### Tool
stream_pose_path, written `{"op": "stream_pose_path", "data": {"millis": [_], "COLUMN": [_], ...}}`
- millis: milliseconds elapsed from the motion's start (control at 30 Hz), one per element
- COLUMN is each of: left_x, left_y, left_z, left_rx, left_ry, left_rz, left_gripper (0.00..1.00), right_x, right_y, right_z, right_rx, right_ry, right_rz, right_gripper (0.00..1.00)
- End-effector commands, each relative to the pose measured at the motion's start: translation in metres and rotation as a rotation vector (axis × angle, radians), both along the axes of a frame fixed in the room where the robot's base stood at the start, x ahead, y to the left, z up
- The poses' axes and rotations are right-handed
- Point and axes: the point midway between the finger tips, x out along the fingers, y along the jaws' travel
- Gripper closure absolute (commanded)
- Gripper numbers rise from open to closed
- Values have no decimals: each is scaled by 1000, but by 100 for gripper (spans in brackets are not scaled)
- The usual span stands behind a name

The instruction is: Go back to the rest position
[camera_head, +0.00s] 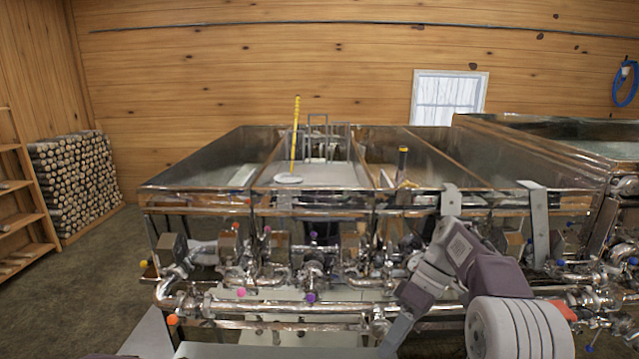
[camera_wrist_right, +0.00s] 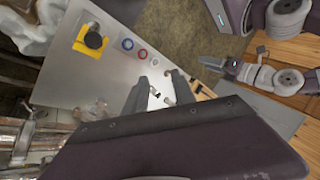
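My right arm comes in at the lower right of the head view, in front of the evaporator (camera_head: 320,180). It folds down and to the left, and its gripper (camera_head: 392,338) is low near the bottom edge, with its fingers not clear there. In the right wrist view the two dark fingers of the right gripper (camera_wrist_right: 160,84) stand apart with nothing between them. They are over a pale flat panel (camera_wrist_right: 75,85). Links of my left arm show at the upper right of the wrist view.
Several pipes and valves with coloured knobs (camera_head: 310,297) run along the evaporator's front, close to my right arm. A firewood stack (camera_head: 75,180) and a wooden shelf (camera_head: 22,205) stand at the left. The floor (camera_head: 90,265) between them and the evaporator is clear.

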Motion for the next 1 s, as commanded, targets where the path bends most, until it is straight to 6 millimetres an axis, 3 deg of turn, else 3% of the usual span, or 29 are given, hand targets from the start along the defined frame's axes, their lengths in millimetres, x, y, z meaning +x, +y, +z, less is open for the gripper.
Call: {"op": "stream_pose_path", "data": {"millis": [33, 200, 333, 500, 567, 700, 1000], "left_x": [0, 0, 0, 1, 1, 1, 0], "left_y": [0, 0, 0, 0, 0, 0, 0], "left_z": [-33, -81, -98, -92, -92, -92, -92], "left_rx": [0, 0, 0, 0, 0, 0, 0], "left_ry": [0, 0, 0, 0, -1, -1, 0], "left_rz": [0, 0, 0, 0, 0, 0, 0], "left_gripper": [48, 48, 48, 48, 48, 48, 48], "right_x": [-15, -79, -129, -172, -169, -140, -140], "right_y": [10, 18, 2, -27, -32, -34, -34], "right_z": [-34, -120, -183, -234, -243, -242, -242], "right_rx": [-48, -281, -447, -581, -590, -560, -561], "right_ry": [7, 10, -21, -55, -85, -154, -144], "right_rz": [-22, -195, -370, -622, -707, -865, -889], "right_gripper": [68, 68, 68, 68, 68, 68, 68]}}
